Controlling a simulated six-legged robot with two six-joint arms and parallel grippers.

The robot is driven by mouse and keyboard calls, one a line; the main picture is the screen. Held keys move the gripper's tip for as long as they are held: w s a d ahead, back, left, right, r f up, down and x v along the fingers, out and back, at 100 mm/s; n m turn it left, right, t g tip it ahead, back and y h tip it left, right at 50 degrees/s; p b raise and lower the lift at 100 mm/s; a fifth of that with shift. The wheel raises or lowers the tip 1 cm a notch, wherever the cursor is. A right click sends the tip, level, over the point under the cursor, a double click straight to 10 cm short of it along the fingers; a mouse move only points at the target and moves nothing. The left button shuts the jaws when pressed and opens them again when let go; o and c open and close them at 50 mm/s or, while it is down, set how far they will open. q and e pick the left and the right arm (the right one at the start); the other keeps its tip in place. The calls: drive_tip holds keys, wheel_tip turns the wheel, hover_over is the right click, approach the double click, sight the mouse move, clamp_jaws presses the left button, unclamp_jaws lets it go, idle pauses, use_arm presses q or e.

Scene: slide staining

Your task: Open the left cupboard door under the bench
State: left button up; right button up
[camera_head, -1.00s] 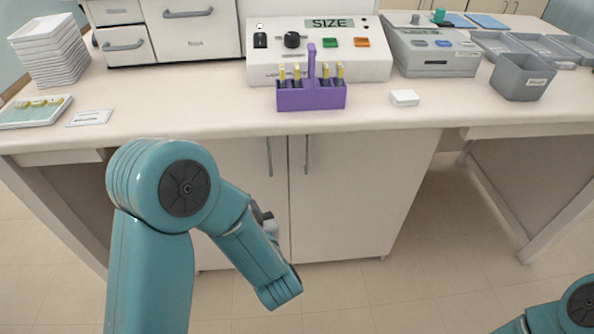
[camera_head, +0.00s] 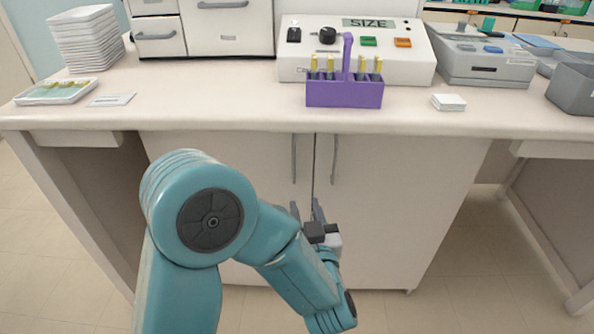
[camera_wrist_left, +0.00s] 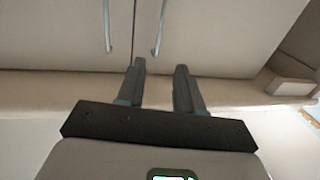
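The left cupboard door (camera_head: 240,240) is shut under the bench. Its upright grey handle (camera_head: 293,158) is near the middle seam, beside the right door's handle (camera_head: 335,158). My left gripper (camera_head: 306,206) is open and empty, a little below the left handle's lower end in the head view. My forearm hides part of the left door. The left wrist view, seemingly upside down, shows both open fingers (camera_wrist_left: 160,68) and two handles, the left door's (camera_wrist_left: 160,27) and the right door's (camera_wrist_left: 107,27). The fingers appear apart from both handles. My right gripper is out of view.
The bench top (camera_head: 220,115) overhangs the doors. On it are a purple rack (camera_head: 345,95) near the front edge, a control box (camera_head: 460,65), stacked white trays (camera_head: 85,40) and a small white block (camera_head: 449,102). Open floor (camera_head: 480,250) lies right of the cupboard.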

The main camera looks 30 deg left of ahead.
sight(294, 163)
use_arm(q)
drive_tip(key=b+x, duration=0.1)
drive_tip(key=x, duration=1.3)
drive_tip(key=shift+w, duration=0.1)
clamp_jaws()
idle(0.8)
